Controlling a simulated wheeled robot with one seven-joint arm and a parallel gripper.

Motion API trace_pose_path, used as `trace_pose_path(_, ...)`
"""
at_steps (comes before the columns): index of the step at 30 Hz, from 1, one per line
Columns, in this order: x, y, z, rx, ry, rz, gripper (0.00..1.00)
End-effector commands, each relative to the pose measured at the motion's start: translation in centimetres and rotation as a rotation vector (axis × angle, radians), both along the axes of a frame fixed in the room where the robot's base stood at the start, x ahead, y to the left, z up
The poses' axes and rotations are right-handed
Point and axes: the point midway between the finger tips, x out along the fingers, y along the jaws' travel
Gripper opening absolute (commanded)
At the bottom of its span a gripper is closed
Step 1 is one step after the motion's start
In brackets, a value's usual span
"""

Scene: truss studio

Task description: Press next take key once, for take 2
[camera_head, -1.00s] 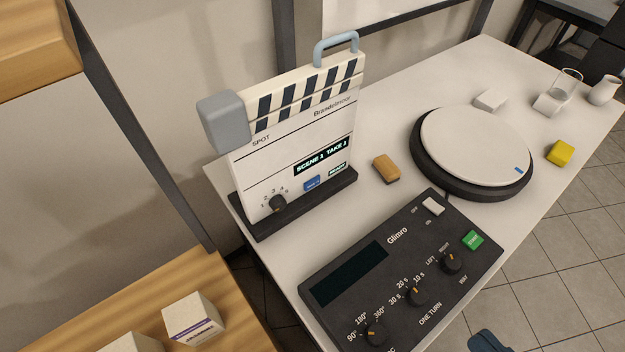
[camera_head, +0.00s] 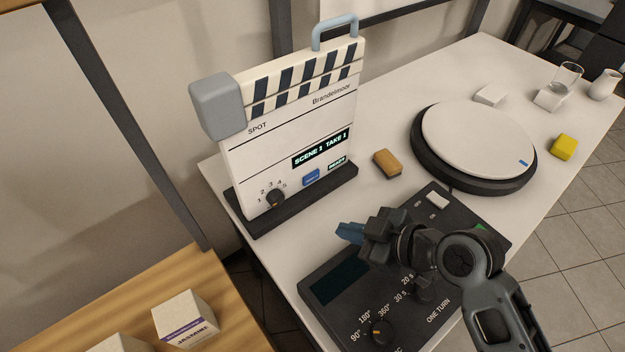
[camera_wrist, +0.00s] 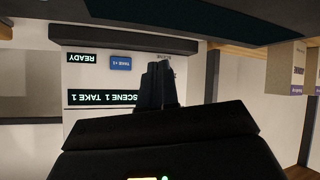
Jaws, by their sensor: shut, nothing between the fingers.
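The clapperboard (camera_head: 290,150) stands upright in a dark base on the white table. Its lit display (camera_head: 321,148) reads SCENE 1 TAKE 1, and a small label beneath reads READY. The blue key (camera_head: 311,177) sits on the board's lower face, between the dial and the READY label. In the wrist view the board is upside down and the blue key (camera_wrist: 121,63) reads TAKE +1. My gripper (camera_head: 350,232) is shut and empty, in front of the board and above the control box, apart from the key. Its fingers (camera_wrist: 155,85) show just right of the key in the wrist view.
A black control box (camera_head: 335,285) with knobs lies under my arm. A round turntable (camera_head: 478,140), an orange block (camera_head: 387,163), a yellow block (camera_head: 564,147) and a glass (camera_head: 567,78) stand to the right. A wooden shelf (camera_head: 140,300) is at the lower left.

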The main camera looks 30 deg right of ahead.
Motion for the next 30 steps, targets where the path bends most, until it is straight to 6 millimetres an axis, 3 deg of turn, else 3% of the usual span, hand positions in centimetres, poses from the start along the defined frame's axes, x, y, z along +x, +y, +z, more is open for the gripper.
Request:
trace_pose_path(1, 1.1, -0.7, -0.6, -0.032, 0.014, 0.021, 0.0)
trace_pose_path(6, 3.0, -2.0, -2.1, -0.108, 0.058, 0.09, 0.0)
trace_pose_path(23, 3.8, -2.5, -2.7, -0.137, 0.076, 0.119, 0.0)
trace_pose_path(30, 6.0, -2.1, -2.7, -0.138, 0.074, 0.119, 0.0)
